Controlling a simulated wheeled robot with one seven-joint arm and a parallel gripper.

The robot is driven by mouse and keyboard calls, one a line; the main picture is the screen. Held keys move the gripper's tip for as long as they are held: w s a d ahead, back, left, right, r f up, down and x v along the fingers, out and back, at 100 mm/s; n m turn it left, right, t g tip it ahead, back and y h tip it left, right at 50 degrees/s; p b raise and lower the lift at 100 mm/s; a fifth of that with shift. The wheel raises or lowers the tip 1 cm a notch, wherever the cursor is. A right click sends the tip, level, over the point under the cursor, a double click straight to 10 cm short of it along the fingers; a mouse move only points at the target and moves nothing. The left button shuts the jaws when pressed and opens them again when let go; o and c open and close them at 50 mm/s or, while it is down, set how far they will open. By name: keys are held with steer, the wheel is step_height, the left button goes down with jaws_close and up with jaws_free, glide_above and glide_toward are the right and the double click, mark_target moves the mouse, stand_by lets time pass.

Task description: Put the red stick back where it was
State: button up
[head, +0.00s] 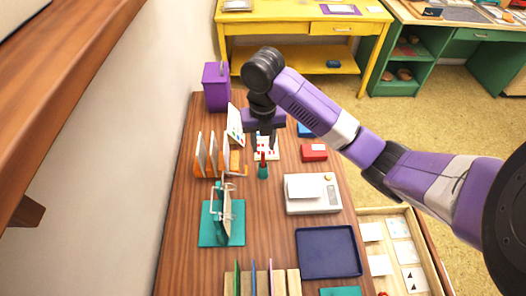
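The red stick (263,157) is a small upright piece showing just below my gripper (265,147). Its lower end meets a small teal base or cup (263,172) on the wooden table; I cannot tell whether it stands in it. My gripper points down over the table. The stick's top lines up between the fingers in the picture, but I cannot tell whether they touch it. The finger gap is too small to read clearly. A white tray or card with red marks (272,155) lies behind the stick.
An orange rack with cards (232,170) and a teal stand (210,236) are at left. A red box (314,152), a white scale (327,206) and a navy tray (328,275) are at right. A purple box (216,92) stands at the far end. Bare wood surrounds the teal base.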

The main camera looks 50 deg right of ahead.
step_height(320, 180, up, 7)
steer(key=p, duration=0.1)
stand_by(0.8)
